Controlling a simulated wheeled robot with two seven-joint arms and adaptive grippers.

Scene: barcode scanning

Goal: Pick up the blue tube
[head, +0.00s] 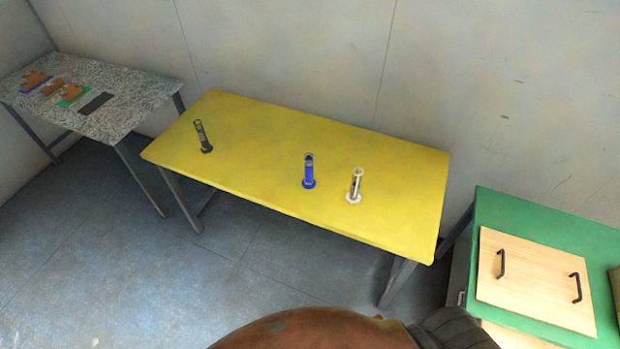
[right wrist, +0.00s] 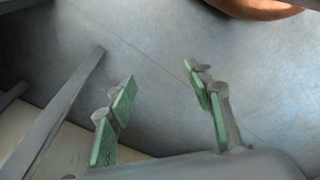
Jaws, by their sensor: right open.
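The blue tube (head: 309,171) stands upright on the yellow table (head: 260,130), right of the table's middle. A white tube (head: 354,186) stands close to its right, and a dark tube (head: 203,136) stands toward the table's left end. My right gripper (right wrist: 165,100) shows in the right wrist view, open and empty, with green pads on its fingers. It is over the floor, and no tube shows between its fingers. Neither gripper shows in the head view.
A speckled grey table (head: 130,98) at the left holds orange pieces and a black strip. A green-topped cabinet (head: 540,220) with a wooden board (head: 535,278) and dark handles stands at the right. The yellow table is clear around the tubes.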

